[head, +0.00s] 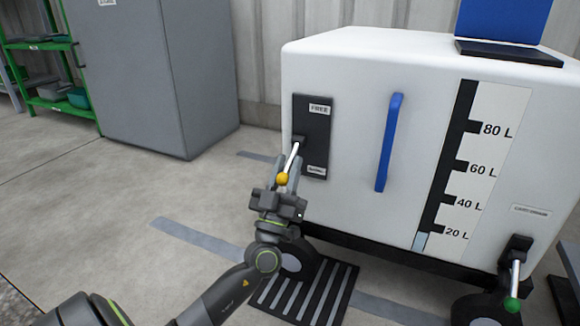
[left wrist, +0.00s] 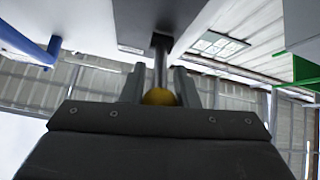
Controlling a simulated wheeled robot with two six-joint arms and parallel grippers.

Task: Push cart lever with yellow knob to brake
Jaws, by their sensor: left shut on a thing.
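The cart (head: 345,75) is a white tank body on wheels. A black plate (head: 317,135) on its left part has a "FREE" label at the top and a small unreadable label lower down. A metal lever (head: 293,158) comes out of the plate and slants down to a yellow knob (head: 282,179). My left gripper (head: 282,176) is shut on the lever at the knob. In the left wrist view the yellow knob (left wrist: 159,97) sits between the two fingers, with the lever shaft (left wrist: 160,60) running up from it. My right gripper is not in view.
A blue handle (head: 389,142) and a level scale (head: 470,165) are right of the plate. A second lever with a green knob (head: 512,305) is at the lower right. A slotted black floor grate (head: 310,292) lies below. A grey cabinet (head: 150,75) and green shelf (head: 50,105) stand behind left.

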